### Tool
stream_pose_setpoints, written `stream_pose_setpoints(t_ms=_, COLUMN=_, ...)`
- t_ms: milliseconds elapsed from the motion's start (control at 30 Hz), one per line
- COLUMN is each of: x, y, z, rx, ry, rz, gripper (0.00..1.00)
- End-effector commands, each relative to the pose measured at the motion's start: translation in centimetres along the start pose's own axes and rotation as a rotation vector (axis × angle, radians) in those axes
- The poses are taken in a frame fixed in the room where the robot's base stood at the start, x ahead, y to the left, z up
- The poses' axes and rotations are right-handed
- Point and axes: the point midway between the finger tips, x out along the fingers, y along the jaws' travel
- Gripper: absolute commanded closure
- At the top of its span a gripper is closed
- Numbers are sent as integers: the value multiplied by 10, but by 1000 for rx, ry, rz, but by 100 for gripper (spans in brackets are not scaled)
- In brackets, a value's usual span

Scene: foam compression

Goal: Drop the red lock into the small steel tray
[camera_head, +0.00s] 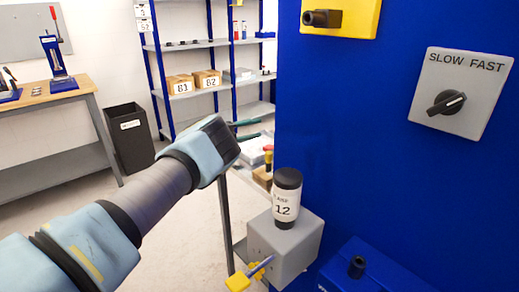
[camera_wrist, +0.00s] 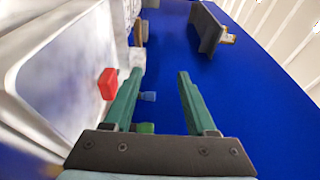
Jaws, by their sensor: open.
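A small red block-like thing (camera_wrist: 107,84), which may be the red lock, shows in the wrist view just left of my left finger, against a pale grey framed surface. I cannot make out a shackle on it. My gripper (camera_wrist: 160,72) is open, with nothing between its teal fingers. In the head view my gripper (camera_head: 259,127) reaches out beside the blue cabinet, its fingers partly seen. I cannot pick out the small steel tray or the red lock in the head view.
A yellow tag (camera_head: 238,283) is at the box's lower left. Shelves stand behind.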

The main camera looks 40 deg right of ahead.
Motion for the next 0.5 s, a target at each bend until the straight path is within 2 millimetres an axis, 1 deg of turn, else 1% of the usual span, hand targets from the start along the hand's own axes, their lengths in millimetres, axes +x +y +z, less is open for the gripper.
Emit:
stream_pose_setpoints(t_ms=33, x=-11, y=3, z=1, rx=0, ry=-5, rz=0, gripper=43)
stream_pose_setpoints(t_ms=100, x=-25, y=3, z=1, rx=1, ry=-5, rz=-1, gripper=43)
stream_pose_setpoints(t_ms=300, x=-62, y=3, z=1, rx=0, ry=-4, rz=-1, gripper=43)
stream_pose_setpoints(t_ms=400, x=-74, y=2, z=1, rx=1, ry=-2, rz=-1, gripper=43)
stream_pose_setpoints(t_ms=500, x=-80, y=1, z=0, rx=0, ry=0, rz=-1, gripper=43)
